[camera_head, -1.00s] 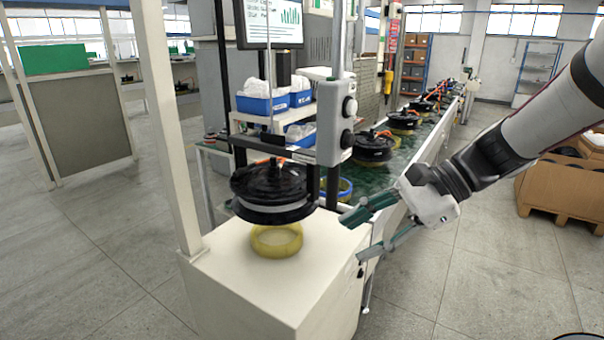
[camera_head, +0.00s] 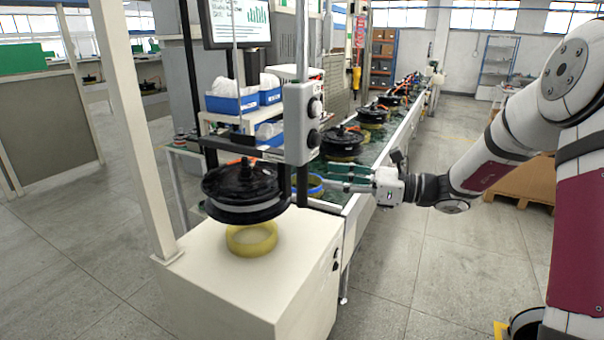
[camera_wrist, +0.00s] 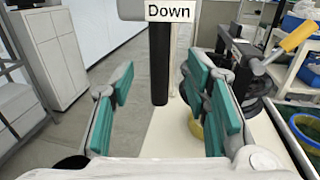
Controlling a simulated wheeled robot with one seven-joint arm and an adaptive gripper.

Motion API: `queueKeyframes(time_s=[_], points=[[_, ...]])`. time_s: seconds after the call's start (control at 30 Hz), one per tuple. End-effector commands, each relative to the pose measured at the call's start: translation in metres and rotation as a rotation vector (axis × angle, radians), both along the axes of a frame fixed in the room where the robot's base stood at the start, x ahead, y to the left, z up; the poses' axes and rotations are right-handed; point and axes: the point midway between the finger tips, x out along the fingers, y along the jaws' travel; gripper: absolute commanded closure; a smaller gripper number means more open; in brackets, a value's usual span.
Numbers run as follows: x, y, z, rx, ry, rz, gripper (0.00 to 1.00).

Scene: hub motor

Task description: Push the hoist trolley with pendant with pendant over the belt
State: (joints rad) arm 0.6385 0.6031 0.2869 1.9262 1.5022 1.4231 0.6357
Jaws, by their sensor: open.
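The pendant (camera_head: 298,125) is a grey upright box with round black knobs, hanging left of my gripper in the head view. My gripper (camera_head: 345,178) is open and empty, right of the pendant and over the belt's near end. In the wrist view, a black rod (camera_wrist: 159,65) under a "Down" label (camera_wrist: 170,11) shows between the open green fingers (camera_wrist: 162,105), apart from both. The trolley's top is out of view.
The green belt (camera_head: 372,152) runs away to the back with several hub motors on it. A blue ring (camera_head: 316,186) lies at its near end. A white post (camera_head: 135,130) stands at left. Blue bins (camera_head: 232,104) sit on a shelf behind.

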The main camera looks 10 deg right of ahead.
Motion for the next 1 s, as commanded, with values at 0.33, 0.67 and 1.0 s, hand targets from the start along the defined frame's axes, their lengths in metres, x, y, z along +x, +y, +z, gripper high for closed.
queueKeyframes(time_s=[0.33,0.67,1.0], points=[[0.025,0.057,0.001,-0.002,-0.001,0.002,0.57],[0.034,0.075,0.000,-0.003,-0.001,0.000,0.57],[0.034,0.075,0.000,-0.003,-0.001,0.000,0.87]])
